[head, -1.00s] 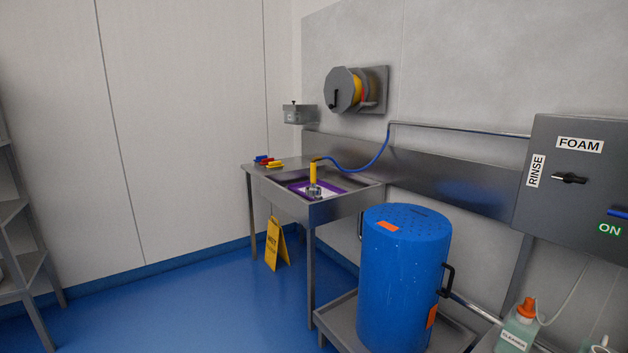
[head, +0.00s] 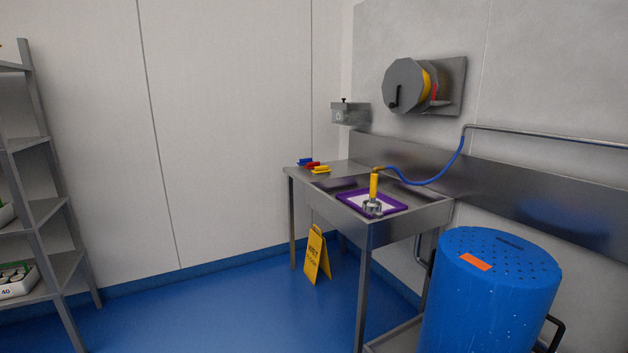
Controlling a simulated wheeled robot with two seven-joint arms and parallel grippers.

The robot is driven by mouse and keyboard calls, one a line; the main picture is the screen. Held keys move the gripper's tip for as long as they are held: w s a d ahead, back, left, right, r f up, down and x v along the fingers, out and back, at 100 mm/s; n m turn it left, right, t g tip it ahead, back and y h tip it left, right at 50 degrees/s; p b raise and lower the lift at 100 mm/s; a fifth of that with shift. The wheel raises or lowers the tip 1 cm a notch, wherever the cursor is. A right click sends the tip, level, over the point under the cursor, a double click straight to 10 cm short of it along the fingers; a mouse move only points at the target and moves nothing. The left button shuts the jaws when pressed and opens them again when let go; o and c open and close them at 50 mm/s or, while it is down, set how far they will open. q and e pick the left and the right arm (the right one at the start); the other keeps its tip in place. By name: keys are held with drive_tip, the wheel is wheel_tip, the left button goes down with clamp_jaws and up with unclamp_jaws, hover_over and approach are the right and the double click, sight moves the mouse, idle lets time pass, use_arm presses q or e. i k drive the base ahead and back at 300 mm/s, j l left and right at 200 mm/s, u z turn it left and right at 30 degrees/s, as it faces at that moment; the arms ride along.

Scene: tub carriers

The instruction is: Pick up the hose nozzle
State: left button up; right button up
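The hose nozzle (head: 374,187) is a yellow upright cylinder at the sink table, with a blue hose (head: 430,180) joined at its top. The hose runs right and up to a metal pipe on the wall. Below the nozzle is a small grey metal piece (head: 373,208), over or in front of a purple-rimmed tray (head: 402,208). I cannot tell whether the nozzle touches the tray. Neither of my grippers shows in the head view.
The steel sink table (head: 410,222) stands against the wall, with red, blue and yellow items (head: 314,166) on its left. A yellow wet-floor sign (head: 317,256) stands beside it. A blue drum (head: 490,295) is at right, a shelf rack (head: 40,200) at left. The blue floor between is clear.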

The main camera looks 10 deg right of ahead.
sight(374, 175)
drive_tip(key=i+j+u, duration=0.1)
drive_tip(key=i, duration=0.7)
drive_tip(key=i+j+u, duration=0.1)
drive_tip(key=i, duration=0.7)
drive_tip(key=j, duration=0.1)
